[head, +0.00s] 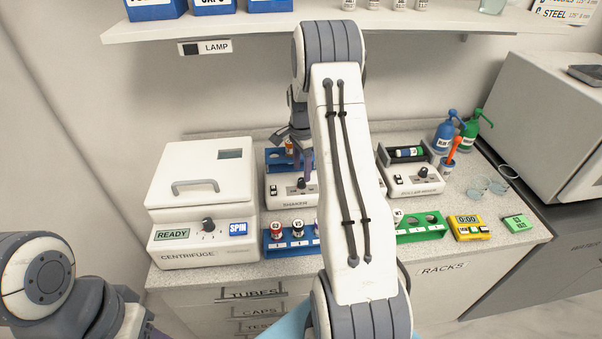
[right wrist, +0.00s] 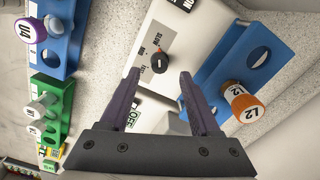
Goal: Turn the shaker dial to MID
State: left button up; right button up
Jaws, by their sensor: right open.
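The shaker (head: 290,200) is a white box on the counter, right of the centrifuge, partly hidden by my right arm. Its dark dial (head: 301,183) is on the front panel. In the right wrist view the round dial (right wrist: 160,63) is beside printed SLOW and MID marks and a third mark too small to read surely. I cannot tell where its pointer stands. My right gripper (right wrist: 161,76) is open and empty, its purple fingertips apart on either side of the dial's line, seemingly short of gripping it. Of my left arm's end, only a purple sliver shows at the head view's bottom edge.
The centrifuge (head: 200,185) stands left of the shaker. A blue rack (head: 292,243) with vials stands in front, and a green rack (head: 420,236) to the right. In the wrist view, a blue rack (right wrist: 212,72) with orange vial L2 (right wrist: 240,100) is close to the right finger.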

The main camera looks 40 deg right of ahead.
aim_at(302, 179)
jog(key=shift+f+p, duration=0.35)
jog(key=shift+f, duration=1.5)
grip_shut()
jog(key=shift+n, duration=0.3)
jog(key=shift+n+b, duration=0.4)
jog(key=shift+n, duration=0.4)
jog(key=n+b, duration=0.1)
jog(key=n, duration=0.2)
jog(key=shift+n, duration=0.4)
jog(key=n, duration=0.5)
jog(key=shift+n+b, duration=0.3)
jog(key=shift+b, duration=0.1)
